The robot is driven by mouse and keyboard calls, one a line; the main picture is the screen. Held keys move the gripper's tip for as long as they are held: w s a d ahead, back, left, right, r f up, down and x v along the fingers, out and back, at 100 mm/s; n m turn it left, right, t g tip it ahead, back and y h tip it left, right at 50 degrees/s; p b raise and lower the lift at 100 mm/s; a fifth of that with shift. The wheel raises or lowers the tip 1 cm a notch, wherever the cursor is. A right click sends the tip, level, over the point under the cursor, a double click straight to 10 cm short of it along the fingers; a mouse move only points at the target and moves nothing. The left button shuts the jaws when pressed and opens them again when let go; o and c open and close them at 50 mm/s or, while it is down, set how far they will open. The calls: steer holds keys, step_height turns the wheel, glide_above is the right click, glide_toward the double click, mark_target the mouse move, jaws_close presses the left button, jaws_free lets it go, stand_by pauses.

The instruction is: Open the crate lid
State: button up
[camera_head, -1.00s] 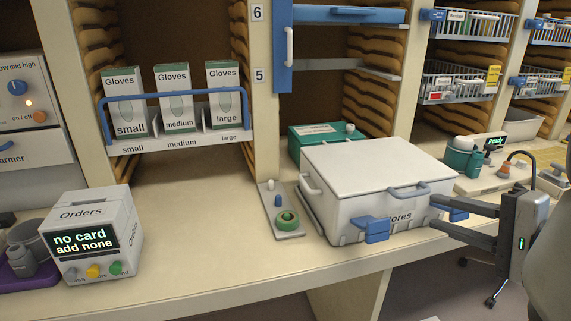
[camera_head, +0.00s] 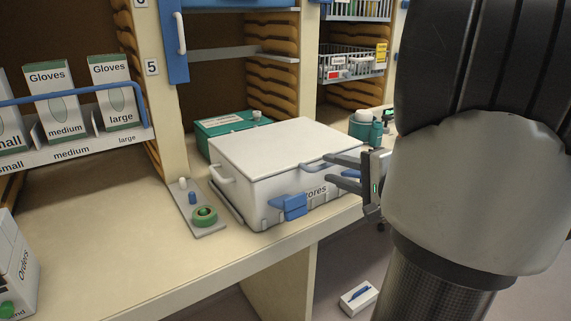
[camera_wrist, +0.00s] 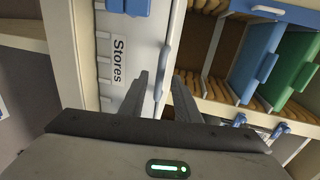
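The white crate marked "Stores" (camera_head: 262,205) stands on the counter in the head view. Its flat lid (camera_head: 280,145) is down. A grey-blue bar handle (camera_wrist: 164,58) runs along the lid's front edge. One blue latch (camera_head: 290,207) juts from the front at the left; another blue latch (camera_head: 350,174) is partly hidden behind my fingers. My gripper (camera_head: 330,168) is at the front handle with its fingers apart. In the wrist view the handle lies between the two open fingers (camera_wrist: 160,88); I cannot tell whether either touches it.
A green box (camera_head: 230,124) stands close behind the crate. A grey tray (camera_head: 207,231) with green tape lies at its left. Shelf uprights and a blue-fronted drawer are behind. A small white box (camera_head: 358,297) lies below on the floor.

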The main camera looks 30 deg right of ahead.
mark_target(326, 167)
steer(key=shift+x, duration=2)
steer(key=shift+f, duration=0.1)
jaws_close()
